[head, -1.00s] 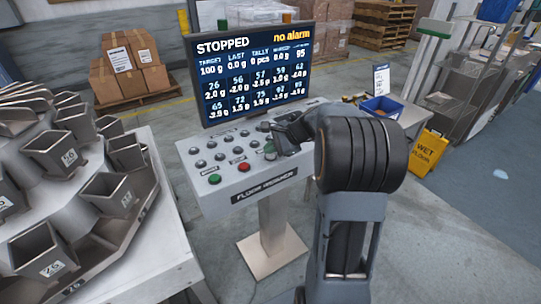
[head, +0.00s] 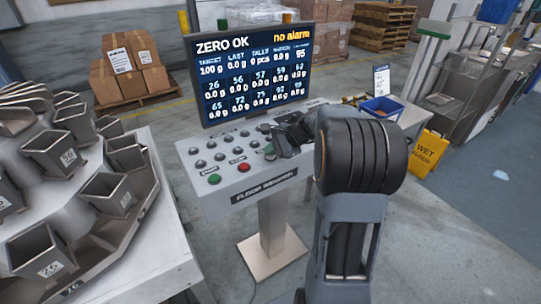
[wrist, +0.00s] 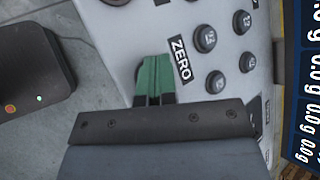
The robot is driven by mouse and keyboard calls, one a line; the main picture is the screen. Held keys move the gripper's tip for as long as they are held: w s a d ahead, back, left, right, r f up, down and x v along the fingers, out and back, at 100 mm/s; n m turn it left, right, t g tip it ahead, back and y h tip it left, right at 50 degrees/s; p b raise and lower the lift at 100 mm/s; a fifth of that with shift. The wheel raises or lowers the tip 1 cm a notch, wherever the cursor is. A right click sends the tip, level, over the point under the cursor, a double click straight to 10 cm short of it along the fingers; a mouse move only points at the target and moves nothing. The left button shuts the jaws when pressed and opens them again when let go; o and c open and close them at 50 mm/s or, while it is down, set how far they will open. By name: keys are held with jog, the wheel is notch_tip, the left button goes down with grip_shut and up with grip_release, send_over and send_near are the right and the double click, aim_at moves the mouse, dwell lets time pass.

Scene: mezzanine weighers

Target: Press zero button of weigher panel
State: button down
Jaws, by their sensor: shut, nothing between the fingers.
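The weigher panel (head: 215,192) is a grey sloped console with rows of dark buttons, a green and a red button at its front, and a screen (head: 255,72) above reading "ZERO OK", with the grid weights at 0.0 g. My gripper (head: 270,152) is over the right part of the button field. In the wrist view its shut green-tipped fingers (wrist: 154,78) lie right beside the "ZERO" label (wrist: 181,58), at the panel face. They hold nothing. The zero button itself is hidden, seemingly behind the fingertips; I cannot see whether they touch it.
Dark buttons (wrist: 206,38) sit close to my fingers on the label's far side. The weigher's metal buckets (head: 62,153) stand to the left. A side table with a blue bin (head: 382,108) and a yellow wet-floor sign (head: 425,153) are to the right.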

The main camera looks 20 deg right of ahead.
aim_at(271, 157)
jog(key=shift+r, duration=0.1)
jog(key=shift+r+p, duration=0.65)
jog(key=shift+r, duration=0.05)
jog(key=shift+r, duration=0.1)
notch_tip(271, 157, up, 5)
jog(key=p, duration=0.4)
dwell(0.8)
